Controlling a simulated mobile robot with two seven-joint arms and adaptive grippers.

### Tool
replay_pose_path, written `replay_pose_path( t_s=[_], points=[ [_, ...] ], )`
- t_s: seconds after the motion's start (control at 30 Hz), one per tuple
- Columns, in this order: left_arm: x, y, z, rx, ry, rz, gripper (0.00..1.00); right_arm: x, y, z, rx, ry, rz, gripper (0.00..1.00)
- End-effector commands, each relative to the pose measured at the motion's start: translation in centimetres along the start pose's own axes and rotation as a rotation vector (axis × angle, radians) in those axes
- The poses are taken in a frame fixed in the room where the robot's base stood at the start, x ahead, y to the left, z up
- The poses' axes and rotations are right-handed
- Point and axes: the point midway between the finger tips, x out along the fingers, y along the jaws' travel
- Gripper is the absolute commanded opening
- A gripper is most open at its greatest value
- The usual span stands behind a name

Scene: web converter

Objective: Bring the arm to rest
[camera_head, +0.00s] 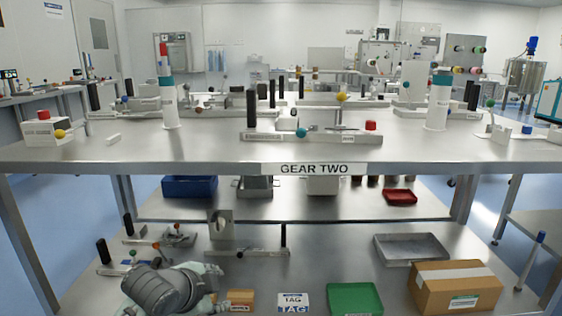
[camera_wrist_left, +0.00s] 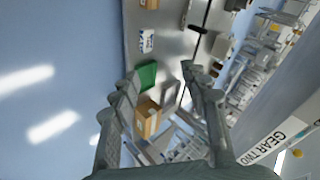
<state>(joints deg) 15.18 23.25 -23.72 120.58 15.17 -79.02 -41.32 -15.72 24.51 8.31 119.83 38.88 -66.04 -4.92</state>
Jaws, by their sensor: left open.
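My left gripper (camera_wrist_left: 158,76) is open in the left wrist view. Its two grey fingers stand well apart, with nothing held between them. In the head view, part of my left arm (camera_head: 160,290) shows at the bottom left, in front of the lower shelf. My right gripper is in neither view.
The steel table (camera_head: 350,150) labelled GEAR TWO carries several fixtures. On the lower levels are a cardboard box (camera_head: 455,287), a green tray (camera_head: 354,299), a grey metal tray (camera_head: 411,248), a blue bin (camera_head: 189,187) and a red tray (camera_head: 400,196).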

Motion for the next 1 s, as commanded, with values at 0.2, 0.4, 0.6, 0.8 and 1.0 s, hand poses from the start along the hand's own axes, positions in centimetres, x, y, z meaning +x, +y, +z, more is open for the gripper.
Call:
replay_pose_path(
  t_s=[0.2, 0.4, 0.6, 0.8, 1.0],
  points=[
    [2.7, 13.6, 11.1, -0.554, -0.22, 0.114, 0.46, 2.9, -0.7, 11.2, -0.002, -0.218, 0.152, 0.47],
    [1.0, 24.3, 19.6, -0.893, -0.446, 0.13, 0.46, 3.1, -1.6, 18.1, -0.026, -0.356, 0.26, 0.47],
    [-1.2, 30.0, 24.0, -1.05, -0.583, 0.116, 0.46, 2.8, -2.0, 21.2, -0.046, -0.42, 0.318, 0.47],
    [-1.7, 30.9, 24.7, -1.074, -0.605, 0.11, 0.46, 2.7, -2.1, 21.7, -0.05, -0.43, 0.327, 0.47],
    [-1.7, 30.9, 24.7, -1.074, -0.605, 0.11, 0.46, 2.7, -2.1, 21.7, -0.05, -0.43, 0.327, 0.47]
  ],
)
